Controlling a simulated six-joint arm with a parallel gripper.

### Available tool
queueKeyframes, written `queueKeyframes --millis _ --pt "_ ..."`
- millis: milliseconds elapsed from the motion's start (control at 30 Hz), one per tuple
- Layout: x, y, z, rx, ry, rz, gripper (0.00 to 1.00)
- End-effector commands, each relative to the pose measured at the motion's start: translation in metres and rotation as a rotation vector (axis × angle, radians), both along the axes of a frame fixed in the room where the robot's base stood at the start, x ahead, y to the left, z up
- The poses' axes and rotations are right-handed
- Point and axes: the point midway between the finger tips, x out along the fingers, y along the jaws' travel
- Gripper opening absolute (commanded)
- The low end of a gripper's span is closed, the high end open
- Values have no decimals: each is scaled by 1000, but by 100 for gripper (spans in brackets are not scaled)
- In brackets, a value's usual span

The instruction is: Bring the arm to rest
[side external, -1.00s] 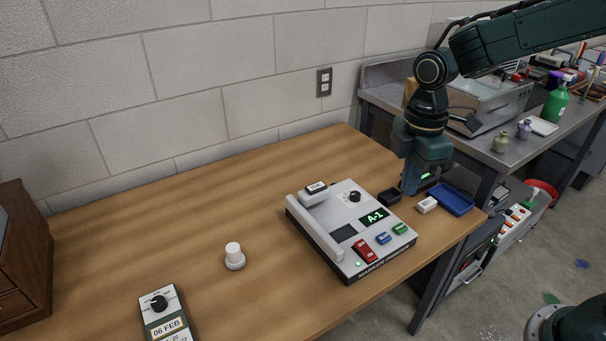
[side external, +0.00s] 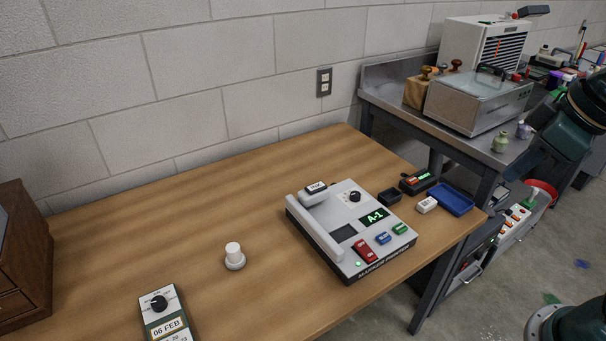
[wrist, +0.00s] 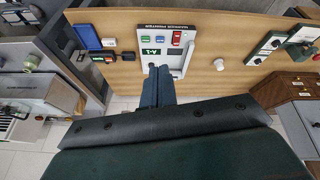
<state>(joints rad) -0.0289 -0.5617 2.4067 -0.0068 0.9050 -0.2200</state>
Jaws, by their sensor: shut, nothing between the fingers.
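My gripper (side external: 520,162) is at the right edge of the side view, out past the right end of the wooden table (side external: 150,225) and in front of the metal bench. In the wrist view my gripper (wrist: 158,72) shows as dark blue fingers held together, with nothing seen between them. There its tips overlap the lower edge of the marker printer (wrist: 182,67), but the side view shows my gripper well away from it. The marker printer (side external: 345,258) sits on the table with "A-1" lit green on its display.
Near the table's right end are a blue tray (side external: 450,198), a white block (side external: 427,205), a small black box (side external: 389,196) and a lit display unit (side external: 418,182). A white knob-like piece (side external: 234,256) and a date unit (side external: 165,313) stand further left. A metal bench (side external: 400,110) stands behind.

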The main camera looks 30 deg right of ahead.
Motion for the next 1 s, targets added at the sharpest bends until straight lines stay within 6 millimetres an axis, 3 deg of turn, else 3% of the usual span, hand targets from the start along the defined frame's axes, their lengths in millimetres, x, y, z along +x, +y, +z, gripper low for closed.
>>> queueKeyframes --millis 100,333,1000 --pt "-17 -4 1 37 -45 -100 0" --pt "-34 -7 1 86 -92 -218 0" --pt "-36 -7 0 94 -98 -235 0"
